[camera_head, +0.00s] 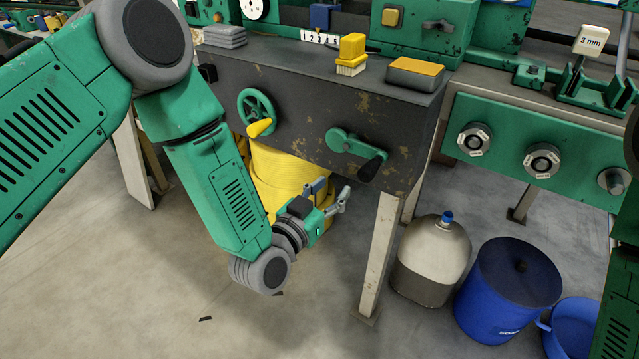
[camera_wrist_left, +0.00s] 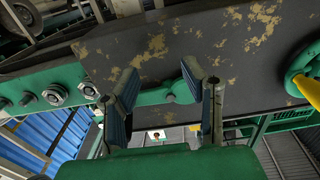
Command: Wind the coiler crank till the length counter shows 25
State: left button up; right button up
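A green crank (camera_head: 350,143) with a black grip (camera_head: 372,166) is on the front of the dark, worn bench panel. A yellow hose coil (camera_head: 275,175) sits below the panel, partly behind my left arm. My left gripper (camera_head: 331,193) is open and empty, below and left of the black grip, apart from it. In the left wrist view its fingers (camera_wrist_left: 165,95) are spread, with the green crank (camera_wrist_left: 191,75) beyond them. My right gripper is out of view.
A green handwheel (camera_head: 257,108) with a yellow handle is left of the crank. A yellow brush (camera_head: 351,52) and a yellow-topped block (camera_head: 415,72) lie on the bench. A bench leg (camera_head: 380,250), a jug (camera_head: 432,260) and a blue drum (camera_head: 508,290) stand to the right.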

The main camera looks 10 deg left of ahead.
aim_at(363, 176)
pick_arm(q)
jog(key=shift+s+d+r+p, duration=0.4)
jog(key=shift+d+r+p, duration=0.65)
jog(key=shift+r, duration=0.15)
jog(key=shift+s+d+r+p, duration=0.4)
jog(key=shift+d+r+p, duration=0.6)
jog(key=shift+d+r, duration=0.15)
jog(key=shift+s+d+r+p, duration=0.4)
jog(key=shift+d+r+p, duration=0.65)
jog(key=shift+r, duration=0.15)
grip_shut()
jog(key=shift+r, duration=0.15)
